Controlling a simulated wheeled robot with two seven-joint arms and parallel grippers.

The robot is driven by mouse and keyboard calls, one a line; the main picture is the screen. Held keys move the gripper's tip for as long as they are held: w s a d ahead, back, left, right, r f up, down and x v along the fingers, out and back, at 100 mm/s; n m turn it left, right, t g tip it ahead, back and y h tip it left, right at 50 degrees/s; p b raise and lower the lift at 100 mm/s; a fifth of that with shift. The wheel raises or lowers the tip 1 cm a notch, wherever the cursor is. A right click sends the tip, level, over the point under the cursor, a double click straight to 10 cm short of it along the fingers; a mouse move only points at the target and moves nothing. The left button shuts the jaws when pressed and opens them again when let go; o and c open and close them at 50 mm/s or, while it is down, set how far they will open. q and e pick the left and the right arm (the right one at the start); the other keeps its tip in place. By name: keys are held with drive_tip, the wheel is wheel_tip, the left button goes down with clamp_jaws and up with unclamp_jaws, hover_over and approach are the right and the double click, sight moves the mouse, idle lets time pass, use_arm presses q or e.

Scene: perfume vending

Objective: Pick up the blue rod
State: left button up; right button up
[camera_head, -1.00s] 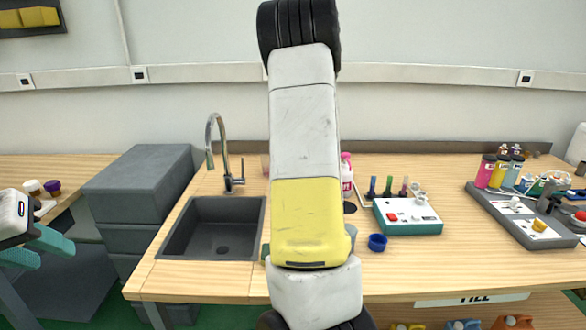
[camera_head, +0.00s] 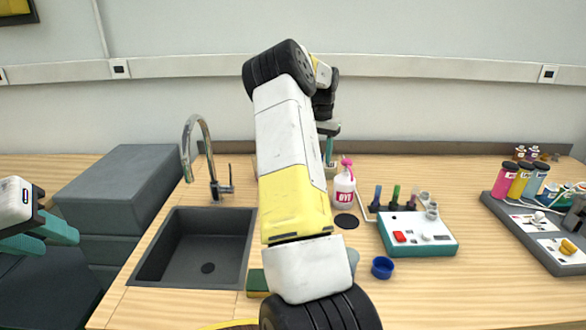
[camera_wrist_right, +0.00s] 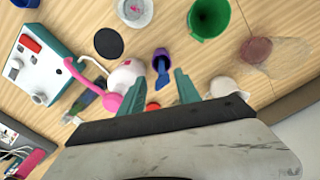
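A blue rod-like piece (camera_wrist_right: 161,68) with a wider end shows in the right wrist view. It lies between and just beyond the fingertips of my right gripper (camera_wrist_right: 160,84), which is open; contact cannot be told. In the head view my right arm hides that spot, and only a little of this gripper (camera_head: 330,147) shows behind the arm. Another upright blue rod (camera_head: 376,197) stands beside a green rod (camera_head: 396,197) and a purple one at the back of a white-and-teal device (camera_head: 418,236). My left gripper (camera_head: 45,234) is open and empty at the left edge.
A pink-topped bottle (camera_head: 344,188) stands close to my right gripper. The right wrist view shows a green cup (camera_wrist_right: 208,18), a clear cup (camera_wrist_right: 257,50) and a white dish (camera_wrist_right: 135,11). A dark sink (camera_head: 165,281) with a tap is at left.

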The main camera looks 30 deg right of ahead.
wheel_tip(320, 180, down, 8)
drive_tip(key=shift+w, duration=0.15)
idle(0.4)
drive_tip(key=shift+r, duration=0.1)
clamp_jaws()
